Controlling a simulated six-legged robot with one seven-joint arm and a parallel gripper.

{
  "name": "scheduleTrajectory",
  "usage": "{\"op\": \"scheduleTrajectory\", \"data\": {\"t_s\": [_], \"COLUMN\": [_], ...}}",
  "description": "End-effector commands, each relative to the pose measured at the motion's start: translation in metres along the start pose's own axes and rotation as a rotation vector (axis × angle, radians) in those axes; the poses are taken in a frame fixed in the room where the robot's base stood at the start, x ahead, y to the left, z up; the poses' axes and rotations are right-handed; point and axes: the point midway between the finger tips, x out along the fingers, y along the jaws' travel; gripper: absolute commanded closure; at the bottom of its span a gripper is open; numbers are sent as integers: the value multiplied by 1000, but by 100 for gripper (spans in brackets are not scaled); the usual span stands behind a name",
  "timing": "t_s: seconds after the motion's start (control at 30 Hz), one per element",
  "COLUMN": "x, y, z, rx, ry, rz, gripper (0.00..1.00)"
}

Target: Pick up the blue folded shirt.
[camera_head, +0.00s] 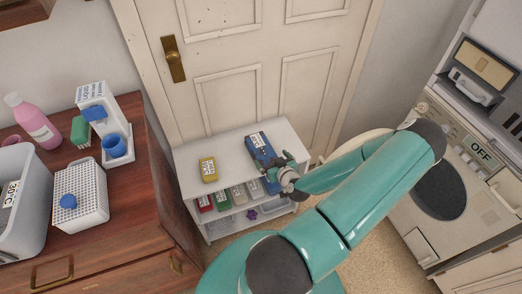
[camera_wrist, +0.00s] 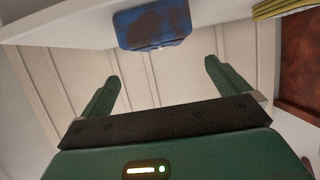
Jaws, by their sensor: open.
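The blue folded shirt (camera_head: 257,144) lies on top of a small white shelf unit (camera_head: 232,143) in front of the door. It has a white label and partly shows behind my gripper. In the wrist view the blue shirt (camera_wrist: 152,25) is at the top centre, beyond the fingertips, with a gap between. My gripper (camera_head: 287,168) is at the shirt's right side in the head view; whether it touches cannot be told there. In the wrist view my gripper (camera_wrist: 160,75) has its two green fingers wide apart with nothing between them.
A yellow folded item (camera_head: 208,169) lies left of the shirt. Several coloured items sit on the shelf below. A wooden dresser (camera_head: 122,236) at left holds a white basket (camera_head: 82,195) and bottles. A washing machine (camera_head: 440,185) stands at right. The white door (camera_head: 225,60) is behind.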

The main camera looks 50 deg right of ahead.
Motion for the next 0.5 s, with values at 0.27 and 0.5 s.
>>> {"op": "scheduleTrajectory", "data": {"t_s": [0.27,0.5], "x": [40,64], "y": [0,-1], "z": [1,1], "rx": [1,4], "ry": [-2,-1], "rz": [0,0], "gripper": [0,0]}}
